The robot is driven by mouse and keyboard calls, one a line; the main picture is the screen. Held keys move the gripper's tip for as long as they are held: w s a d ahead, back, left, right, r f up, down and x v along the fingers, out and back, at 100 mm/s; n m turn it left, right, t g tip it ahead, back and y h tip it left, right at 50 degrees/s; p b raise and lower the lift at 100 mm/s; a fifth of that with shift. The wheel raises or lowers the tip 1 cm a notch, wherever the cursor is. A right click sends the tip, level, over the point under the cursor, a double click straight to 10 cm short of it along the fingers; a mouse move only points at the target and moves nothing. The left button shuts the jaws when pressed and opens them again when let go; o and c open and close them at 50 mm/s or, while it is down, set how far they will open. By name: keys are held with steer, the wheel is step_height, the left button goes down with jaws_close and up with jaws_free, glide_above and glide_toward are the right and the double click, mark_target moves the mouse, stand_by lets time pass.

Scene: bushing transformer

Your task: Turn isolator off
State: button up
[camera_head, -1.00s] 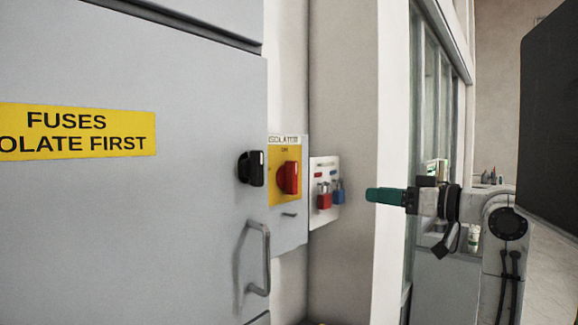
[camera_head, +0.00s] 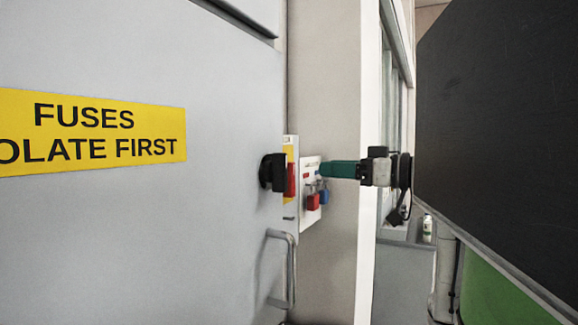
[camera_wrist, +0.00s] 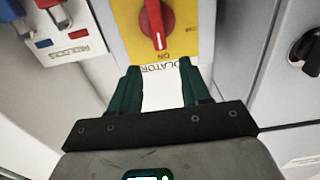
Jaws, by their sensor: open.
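The isolator is a yellow plate (camera_wrist: 181,37) with a red rotary knob (camera_wrist: 155,20) and an ISOLATOR label, upside down in the wrist view. The knob's white mark points towards the word ON. In the head view the red knob (camera_head: 291,180) is seen edge-on, partly hidden behind a black knob. My gripper (camera_wrist: 160,72) has green fingers spread apart and empty, with their tips at the label edge of the plate, short of the knob. In the head view my gripper (camera_head: 324,169) is to the right of the knob, in front of the padlock board.
A grey cabinet (camera_head: 130,235) with a yellow fuse sign (camera_head: 90,130), a black knob (camera_head: 272,172) and a handle (camera_head: 291,270) fills the left. A white board (camera_head: 307,220) with red and blue padlocks (camera_head: 313,202) adjoins the isolator. A window frame stands right.

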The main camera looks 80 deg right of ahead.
mark_target(294, 167)
steer(key=p+x, duration=0.2)
steer(key=x, duration=0.7)
steer(key=shift+w+f, duration=0.1)
steer(key=shift+w, duration=0.1)
jaws_close()
